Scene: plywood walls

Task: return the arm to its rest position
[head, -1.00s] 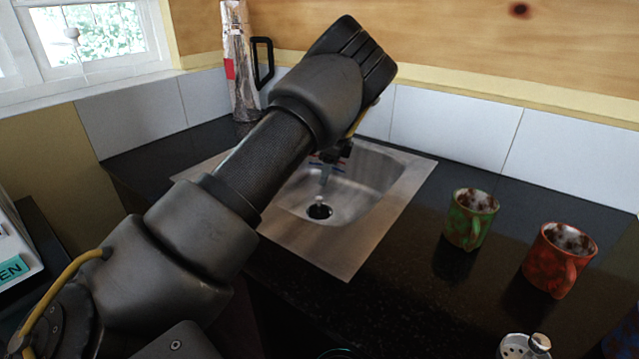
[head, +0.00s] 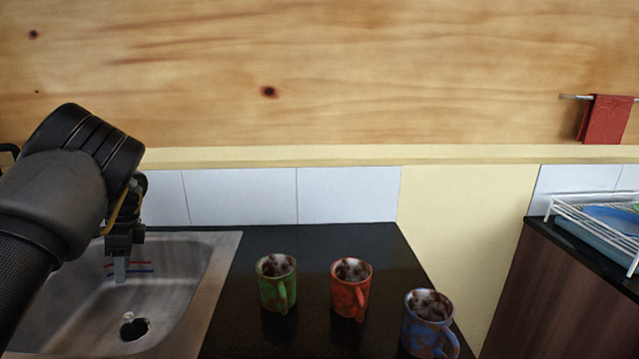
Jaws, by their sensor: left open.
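My left arm comes in from the left, and its dark wrist covers part of the sink. My left gripper (head: 121,268) hangs over the sink (head: 205,285), pointing down, small and partly hidden by the wrist. It is open, and I see nothing held in it. My right gripper is out of view.
A green mug (head: 276,284), a red mug (head: 350,290) and a blue mug (head: 429,322) stand upright on the black counter (head: 310,238), right of the sink. A white dish rack (head: 590,225) sits on a separate counter at the right. A red towel (head: 605,119) hangs on the wall.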

